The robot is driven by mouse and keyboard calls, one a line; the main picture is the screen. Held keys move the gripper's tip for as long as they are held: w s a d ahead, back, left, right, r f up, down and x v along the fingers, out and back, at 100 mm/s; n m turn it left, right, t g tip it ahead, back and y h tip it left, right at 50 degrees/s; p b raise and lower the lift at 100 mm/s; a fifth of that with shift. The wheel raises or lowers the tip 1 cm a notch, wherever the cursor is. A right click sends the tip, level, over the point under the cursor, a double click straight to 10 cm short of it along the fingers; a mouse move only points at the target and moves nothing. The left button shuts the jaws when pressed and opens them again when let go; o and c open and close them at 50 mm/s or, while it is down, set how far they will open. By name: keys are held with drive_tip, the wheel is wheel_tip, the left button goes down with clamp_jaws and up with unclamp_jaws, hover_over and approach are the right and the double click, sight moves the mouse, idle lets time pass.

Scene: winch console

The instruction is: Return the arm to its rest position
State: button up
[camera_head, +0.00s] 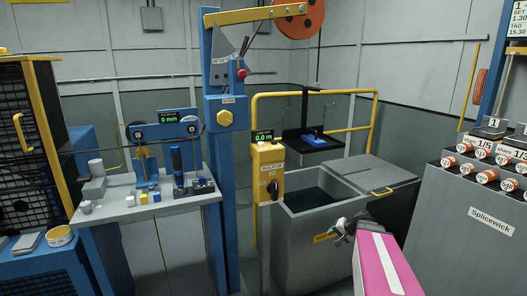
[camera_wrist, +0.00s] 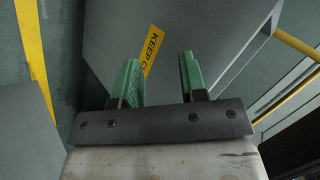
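My arm reaches up from the bottom right in the head view, with a pink and white link. My gripper (camera_head: 343,230) is at its end, in front of the grey tank (camera_head: 315,232). In the wrist view the two green fingers of my gripper (camera_wrist: 160,82) stand apart with nothing between them. Beyond the fingers is the tank's grey wall with a yellow label (camera_wrist: 153,50), partly hidden by the left finger. I cannot tell the exact gap between the gripper and the tank.
A yellow control post (camera_head: 267,175) and blue column (camera_head: 222,150) stand left of the tank. A workbench (camera_head: 140,208) with small parts is at left. A grey cabinet (camera_head: 465,225) with several orange spools is at right. A yellow rail (camera_head: 315,92) runs behind the tank.

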drive_tip(key=s+a+n+g+h, duration=0.5)
drive_tip(key=s+a+g, duration=0.1)
drive_tip(key=s+a, duration=0.6)
drive_tip(key=shift+s+a+f+n+h, duration=0.25)
drive_tip(key=shift+s+f+n+h, duration=0.05)
drive_tip(key=shift+s+f+n, duration=0.15)
